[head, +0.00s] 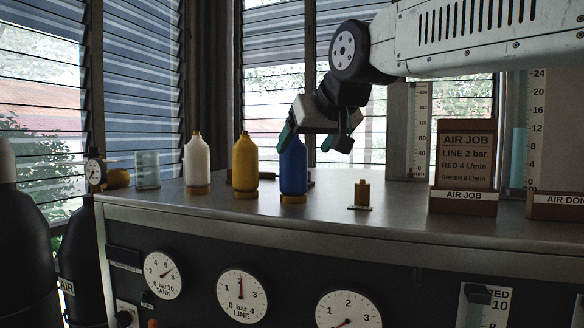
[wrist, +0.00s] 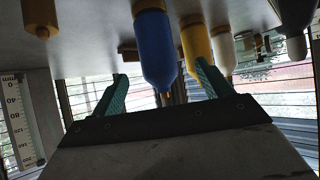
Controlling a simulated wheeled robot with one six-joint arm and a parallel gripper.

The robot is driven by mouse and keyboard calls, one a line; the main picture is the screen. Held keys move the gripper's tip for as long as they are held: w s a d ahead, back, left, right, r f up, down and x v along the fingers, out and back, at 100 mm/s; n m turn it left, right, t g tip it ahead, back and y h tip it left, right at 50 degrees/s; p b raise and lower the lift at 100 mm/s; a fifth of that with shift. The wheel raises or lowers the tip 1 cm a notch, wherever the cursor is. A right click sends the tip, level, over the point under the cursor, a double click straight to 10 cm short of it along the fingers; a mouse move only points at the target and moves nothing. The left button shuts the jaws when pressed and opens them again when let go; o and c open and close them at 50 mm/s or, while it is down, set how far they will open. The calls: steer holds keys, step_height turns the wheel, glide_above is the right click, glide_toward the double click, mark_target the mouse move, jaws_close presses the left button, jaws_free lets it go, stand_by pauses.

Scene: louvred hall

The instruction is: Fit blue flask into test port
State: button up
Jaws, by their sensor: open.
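The blue flask (head: 293,168) stands upright on the grey bench top in a brass-coloured base, right of the yellow flask. My gripper (head: 314,144) is open and empty, tilted down just above and beside the blue flask's top. One finger overlaps the flask's neck in the head view; contact cannot be told. In the wrist view, which is upside down, the blue flask (wrist: 155,48) shows between the open fingers of my gripper (wrist: 161,70). A small brass fitting (head: 362,193) on a little plate stands to the right; it may be the test port.
A yellow flask (head: 244,165) and a white flask (head: 197,162) stand to the left, with a glass beaker (head: 148,172) beyond. A brown AIR JOB sign (head: 466,158) stands right of the brass fitting. The bench between fitting and sign is clear.

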mark_target(295, 141)
steer(key=x, duration=0.9)
steer(key=shift+w+d+f, duration=0.1)
steer(key=shift+w+d, duration=0.05)
steer(key=shift+d, duration=0.05)
jaws_close()
steer(key=shift+r, duration=0.25)
steer(key=shift+r, duration=2.25)
